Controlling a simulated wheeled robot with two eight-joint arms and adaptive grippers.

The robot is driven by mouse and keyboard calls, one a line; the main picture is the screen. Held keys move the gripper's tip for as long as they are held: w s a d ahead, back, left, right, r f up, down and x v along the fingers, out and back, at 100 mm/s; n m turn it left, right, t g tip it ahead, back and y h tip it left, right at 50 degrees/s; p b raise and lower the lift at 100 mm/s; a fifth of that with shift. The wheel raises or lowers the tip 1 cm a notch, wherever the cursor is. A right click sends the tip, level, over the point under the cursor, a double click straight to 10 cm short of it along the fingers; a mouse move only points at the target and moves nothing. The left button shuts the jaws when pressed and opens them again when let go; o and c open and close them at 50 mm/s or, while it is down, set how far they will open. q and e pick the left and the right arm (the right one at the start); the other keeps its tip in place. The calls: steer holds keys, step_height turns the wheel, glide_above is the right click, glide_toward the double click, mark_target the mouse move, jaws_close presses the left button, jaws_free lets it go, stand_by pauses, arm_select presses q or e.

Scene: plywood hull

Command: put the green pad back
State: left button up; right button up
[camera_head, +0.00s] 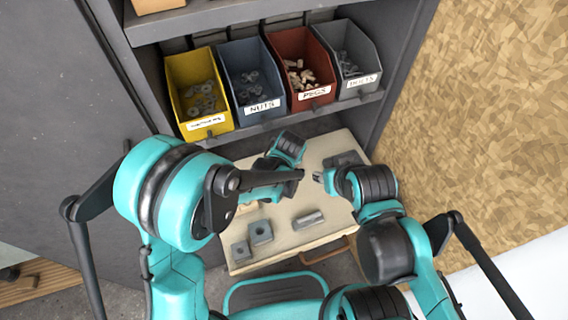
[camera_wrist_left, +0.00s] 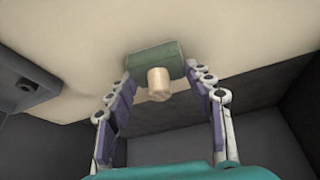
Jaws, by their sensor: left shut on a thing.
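The green pad (camera_wrist_left: 150,62) shows in the left wrist view as a dark green block with a short pale wooden knob (camera_wrist_left: 158,84). My left gripper (camera_wrist_left: 157,75) is shut on it, one finger at each side. The pad is over or against a cream surface; I cannot tell if it touches it. In the head view the pad is not distinguishable, and my left arm covers part of the cream board (camera_head: 290,240). My right gripper (camera_head: 318,177) is over the board, close to my left arm; its fingers are too small to judge.
Yellow (camera_head: 195,75), blue NUTS (camera_head: 250,80), red PEGS (camera_head: 302,65) and grey (camera_head: 350,60) bins line the shelf behind. Grey square blocks (camera_head: 261,231) and a grey bar (camera_head: 308,219) lie on the board. A chipboard wall (camera_head: 480,130) bounds the right.

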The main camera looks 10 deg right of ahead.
arm_select(q)
steer(key=o, duration=1.2)
steer(key=shift+r, duration=0.1)
steer(key=v, duration=1.2)
